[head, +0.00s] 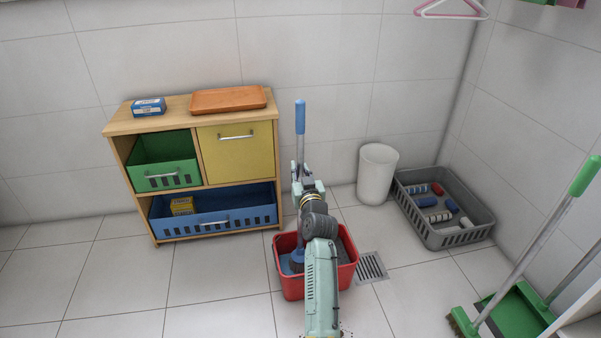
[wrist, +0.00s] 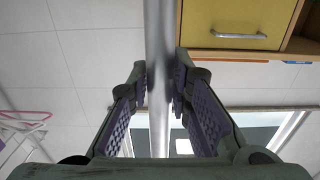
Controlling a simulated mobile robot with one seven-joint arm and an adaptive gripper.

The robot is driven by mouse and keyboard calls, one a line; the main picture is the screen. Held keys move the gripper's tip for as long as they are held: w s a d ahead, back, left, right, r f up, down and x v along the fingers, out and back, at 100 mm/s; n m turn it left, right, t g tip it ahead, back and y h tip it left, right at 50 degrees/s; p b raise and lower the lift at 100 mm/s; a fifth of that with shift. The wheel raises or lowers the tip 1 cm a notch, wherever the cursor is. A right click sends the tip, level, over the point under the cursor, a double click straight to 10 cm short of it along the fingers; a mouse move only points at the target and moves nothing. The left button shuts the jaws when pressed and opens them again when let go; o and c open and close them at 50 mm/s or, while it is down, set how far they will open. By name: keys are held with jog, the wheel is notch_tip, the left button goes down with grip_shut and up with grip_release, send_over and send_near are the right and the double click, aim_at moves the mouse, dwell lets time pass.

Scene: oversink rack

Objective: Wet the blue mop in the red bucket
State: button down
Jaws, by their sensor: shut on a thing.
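The blue mop (head: 300,118) stands nearly upright, with a blue grip on top and a grey pole. Its blue lower end (head: 297,262) is inside the red bucket (head: 292,286), which stands on the floor. Greyish-blue content, perhaps water, shows in the bucket; how deep the mop sits in it is hard to tell. My gripper (head: 299,180) is shut on the mop pole below the blue grip. The pole also shows between my fingers in the wrist view (wrist: 159,40). My arm hides part of the bucket.
A wooden cabinet (head: 190,125) with green, yellow and blue drawers stands at the left. A white bin (head: 377,175) and a grey crate (head: 455,236) of bottles stand at the right. A floor drain (head: 371,267) lies beside the bucket. A green broom (head: 535,235) and dustpan (head: 522,315) are at far right.

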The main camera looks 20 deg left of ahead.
jog(key=shift+r, duration=0.1)
jog(key=shift+s+d+f+b, duration=0.35)
jog(key=shift+s+d+f, duration=0.25)
jog(key=shift+s, duration=0.15)
jog(key=shift+r, duration=0.1)
dwell(0.5)
